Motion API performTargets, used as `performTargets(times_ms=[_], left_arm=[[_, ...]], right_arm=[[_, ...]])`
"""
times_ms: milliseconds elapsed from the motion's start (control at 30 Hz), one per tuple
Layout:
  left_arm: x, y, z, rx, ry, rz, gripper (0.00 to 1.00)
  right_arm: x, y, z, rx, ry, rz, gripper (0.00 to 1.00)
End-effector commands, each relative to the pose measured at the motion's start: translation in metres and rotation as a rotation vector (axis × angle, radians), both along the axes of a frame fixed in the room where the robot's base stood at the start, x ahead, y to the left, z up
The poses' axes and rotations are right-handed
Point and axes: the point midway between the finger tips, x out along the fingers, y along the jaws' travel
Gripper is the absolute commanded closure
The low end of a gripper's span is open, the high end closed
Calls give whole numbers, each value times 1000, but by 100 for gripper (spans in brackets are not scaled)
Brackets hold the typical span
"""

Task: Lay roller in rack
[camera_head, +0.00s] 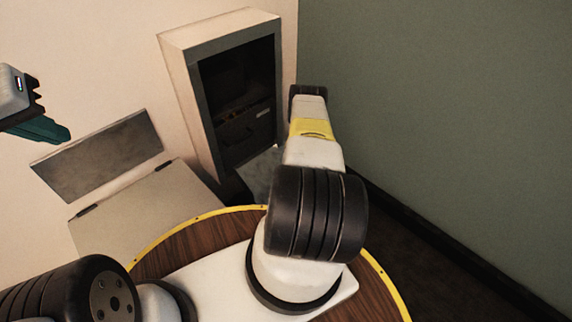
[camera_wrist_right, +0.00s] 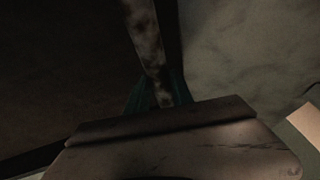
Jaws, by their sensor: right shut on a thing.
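My left gripper (camera_head: 50,128) hangs at the upper left of the head view, its teal fingers over the pale wall. I see the fingers edge-on and cannot tell whether they are apart. My right gripper (camera_wrist_right: 158,98) shows in the right wrist view as dim teal fingers, shut on a long, streaked, brownish bar (camera_wrist_right: 150,45), which looks like the roller. The bar runs away from the fingers to the top of that view. My right arm hides this gripper and the bar in the head view. I cannot pick out the rack in either view.
A grey cabinet (camera_head: 184,95) with a dark open front stands against the pale wall, left of my right arm. A pale box (camera_head: 140,215) and a grey panel (camera_head: 98,155) lie left of it. A green wall (camera_head: 440,110) closes off the right side.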

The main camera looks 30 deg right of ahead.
Motion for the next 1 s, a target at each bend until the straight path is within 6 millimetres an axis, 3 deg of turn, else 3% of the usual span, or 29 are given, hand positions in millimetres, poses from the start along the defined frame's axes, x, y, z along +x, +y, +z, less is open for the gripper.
performTargets(times_ms=[100, 400, 1000], left_arm=[[0, 0, 0, 0, 0, 0, 100], [0, 0, 0, 0, 0, 0, 100], [0, 0, 0, 0, 0, 0, 100]], right_arm=[[2, -1, 20, -2, -4, 1, 100], [1, -1, 47, -2, -2, 0, 100], [1, -1, 80, -2, -3, 0, 100]])
